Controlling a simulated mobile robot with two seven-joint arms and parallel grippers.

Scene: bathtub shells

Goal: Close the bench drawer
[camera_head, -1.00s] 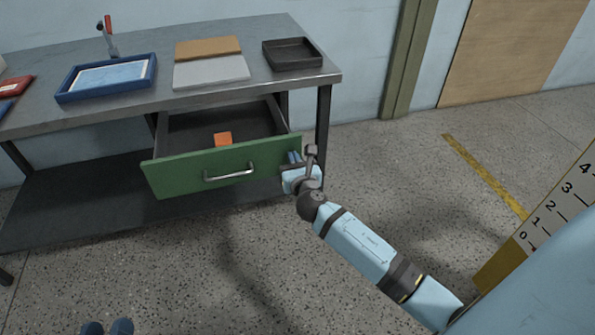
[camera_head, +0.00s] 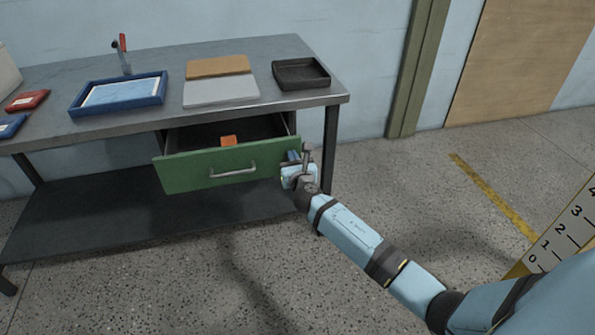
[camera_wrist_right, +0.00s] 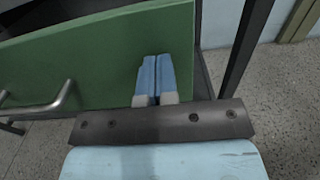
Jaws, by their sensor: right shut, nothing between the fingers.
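The bench drawer (camera_head: 190,172) has a green front with a silver handle (camera_head: 233,171) and is partly open under the bench top. An orange block (camera_head: 228,141) lies inside it. My right gripper (camera_head: 293,157) is at the right end of the drawer front. In the right wrist view its two blue fingers (camera_wrist_right: 156,75) are together and empty, with their tips against or very close to the green front (camera_wrist_right: 105,62); contact is hard to tell. The handle (camera_wrist_right: 62,98) is left of the fingers there. My left gripper is not in view.
The grey bench (camera_head: 170,120) carries a blue tray (camera_head: 165,88), a board and grey slab (camera_head: 221,90), a black tray (camera_head: 301,85) and a red-handled tool (camera_head: 122,46). A bench leg (camera_head: 330,150) stands just right of the drawer. The floor in front is clear.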

